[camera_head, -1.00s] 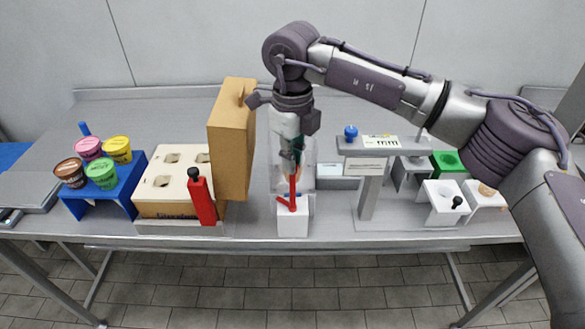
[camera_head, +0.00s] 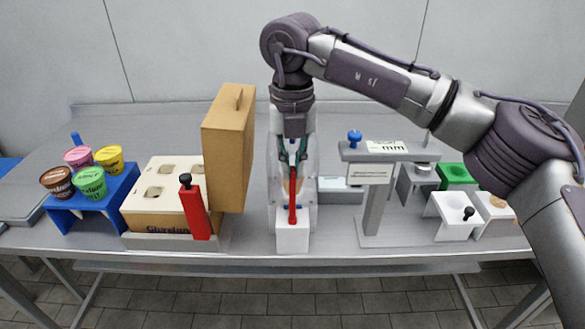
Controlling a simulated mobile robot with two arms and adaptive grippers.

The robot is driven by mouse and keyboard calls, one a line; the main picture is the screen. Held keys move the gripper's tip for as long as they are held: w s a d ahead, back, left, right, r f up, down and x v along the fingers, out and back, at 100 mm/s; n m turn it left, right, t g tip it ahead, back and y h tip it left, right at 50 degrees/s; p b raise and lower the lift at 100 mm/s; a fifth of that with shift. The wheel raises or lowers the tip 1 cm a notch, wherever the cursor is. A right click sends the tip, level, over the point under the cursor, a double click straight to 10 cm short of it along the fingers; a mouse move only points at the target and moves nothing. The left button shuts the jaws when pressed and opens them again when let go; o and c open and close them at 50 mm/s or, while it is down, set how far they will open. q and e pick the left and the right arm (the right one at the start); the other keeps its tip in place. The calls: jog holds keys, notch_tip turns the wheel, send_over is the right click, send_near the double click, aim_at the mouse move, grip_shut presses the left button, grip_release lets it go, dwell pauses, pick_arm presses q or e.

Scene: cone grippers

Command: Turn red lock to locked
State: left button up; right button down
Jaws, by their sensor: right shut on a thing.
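The red lock (camera_head: 292,208) is a thin red handle standing on a white block (camera_head: 292,238) at the front edge of the table, near the middle. Its handle now points straight away from the front, in line with the gripper. My right gripper (camera_head: 292,168) comes down from above and is shut on the upper end of the red handle. The fingertips partly cover that end. My left gripper is not in view.
A red lever with a black knob (camera_head: 196,212) stands by a cream box (camera_head: 160,190). A tan panel (camera_head: 228,150) rises close left of my gripper. A grey stand (camera_head: 376,200) is to the right. Ice cream tubs (camera_head: 90,182) sit on a blue stand far left.

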jog(key=shift+m, duration=0.6)
jog(key=c, duration=1.2)
grip_release()
jog(key=shift+c, duration=0.2)
jog(key=shift+r, duration=0.1)
notch_tip(320, 180, up, 12)
